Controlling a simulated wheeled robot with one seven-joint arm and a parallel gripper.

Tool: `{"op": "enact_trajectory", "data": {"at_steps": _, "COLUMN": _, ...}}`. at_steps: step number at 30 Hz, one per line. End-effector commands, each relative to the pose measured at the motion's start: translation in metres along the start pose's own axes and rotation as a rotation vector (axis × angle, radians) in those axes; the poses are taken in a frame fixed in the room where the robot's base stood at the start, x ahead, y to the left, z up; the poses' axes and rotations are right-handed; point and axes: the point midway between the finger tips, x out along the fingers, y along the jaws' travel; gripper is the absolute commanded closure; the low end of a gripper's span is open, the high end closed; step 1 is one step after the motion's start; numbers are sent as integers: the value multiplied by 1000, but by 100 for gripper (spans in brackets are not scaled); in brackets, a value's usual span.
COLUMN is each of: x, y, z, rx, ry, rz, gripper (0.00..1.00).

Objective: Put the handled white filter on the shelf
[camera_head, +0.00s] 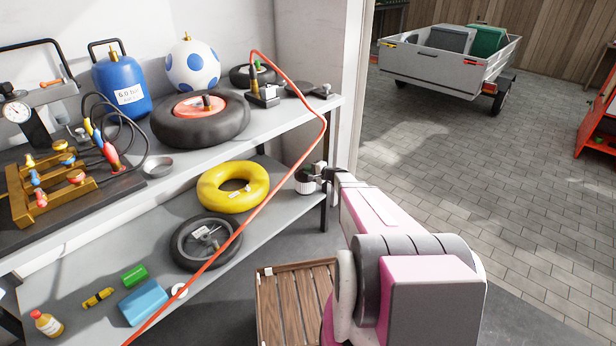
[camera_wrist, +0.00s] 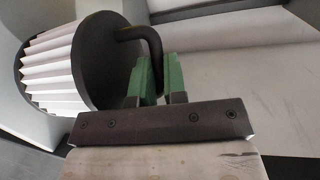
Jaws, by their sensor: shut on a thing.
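The handled white filter (camera_head: 305,187) has white pleated sides and a dark end cap. In the head view it is small, at the right end of the lower shelf (camera_head: 262,218), near the rack's front leg. I cannot tell whether it touches the shelf. In the wrist view the filter (camera_wrist: 55,72) fills the left side, with its black cap and bent black handle facing my gripper. My gripper (camera_wrist: 160,78) is shut on the handle with its green fingers. In the head view my gripper (camera_head: 325,173) is partly hidden and reaches in beside the leg.
The lower shelf also holds a yellow ring (camera_head: 233,186), a dark wheel (camera_head: 188,246) and a blue block (camera_head: 143,302). The upper shelf (camera_head: 275,119) above is crowded. A red hose (camera_head: 272,196) hangs across the rack's front. A wooden crate (camera_head: 296,300) stands on the floor.

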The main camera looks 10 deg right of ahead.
Motion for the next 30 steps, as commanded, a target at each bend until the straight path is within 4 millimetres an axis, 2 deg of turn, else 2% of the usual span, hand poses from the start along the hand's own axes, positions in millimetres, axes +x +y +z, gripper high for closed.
{"op": "enact_trajectory", "data": {"at_steps": 7, "x": 6, "y": 32, "z": -4, "rx": 1, "ry": -1, "rz": 0, "gripper": 100}}
{"op": "enact_trajectory", "data": {"at_steps": 19, "x": 7, "y": 37, "z": -3, "rx": 1, "ry": 0, "rz": 0, "gripper": 100}}
{"op": "enact_trajectory", "data": {"at_steps": 20, "x": 6, "y": 37, "z": -3, "rx": 1, "ry": 0, "rz": 0, "gripper": 78}}
{"op": "enact_trajectory", "data": {"at_steps": 21, "x": 6, "y": 36, "z": -3, "rx": 0, "ry": 0, "rz": 0, "gripper": 65}}
{"op": "enact_trajectory", "data": {"at_steps": 22, "x": 6, "y": 36, "z": -3, "rx": 0, "ry": 0, "rz": 0, "gripper": 62}}
{"op": "enact_trajectory", "data": {"at_steps": 30, "x": 6, "y": 36, "z": -3, "rx": 0, "ry": 0, "rz": 0, "gripper": 62}}
